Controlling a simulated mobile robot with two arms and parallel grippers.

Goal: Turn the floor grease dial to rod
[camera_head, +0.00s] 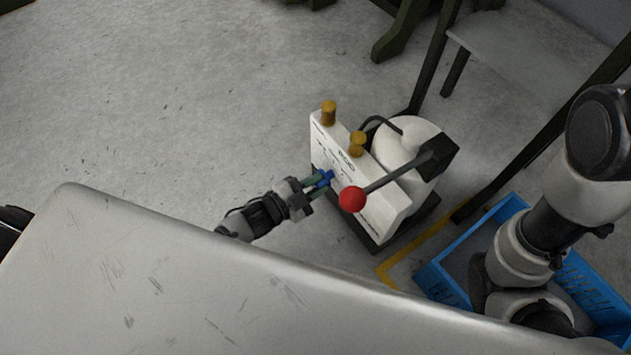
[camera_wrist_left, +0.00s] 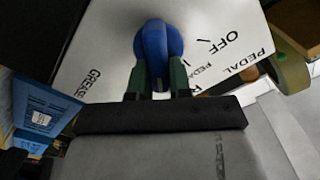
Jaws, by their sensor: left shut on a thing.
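The white floor machine (camera_head: 386,208) has a panel facing my left arm, with a blue dial (camera_head: 325,177) on it. My left gripper (camera_head: 318,181) comes in from the left and is shut on the dial. In the left wrist view, the green fingers (camera_wrist_left: 157,80) grip the rounded blue dial (camera_wrist_left: 158,45) from both sides. The panel (camera_wrist_left: 105,65) there reads OFF, PEDAL and GREASE. The fingers hide part of the lettering, and I cannot tell which mark the dial points to. My right gripper is not in view.
A red ball-ended lever (camera_head: 351,199) stands close right of the left gripper. Yellow-brown knobs (camera_head: 328,113) top the machine. A blue crate (camera_head: 442,282) lies at right under my right arm. A pale scratched surface (camera_head: 180,270) fills the foreground. The floor at left is clear.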

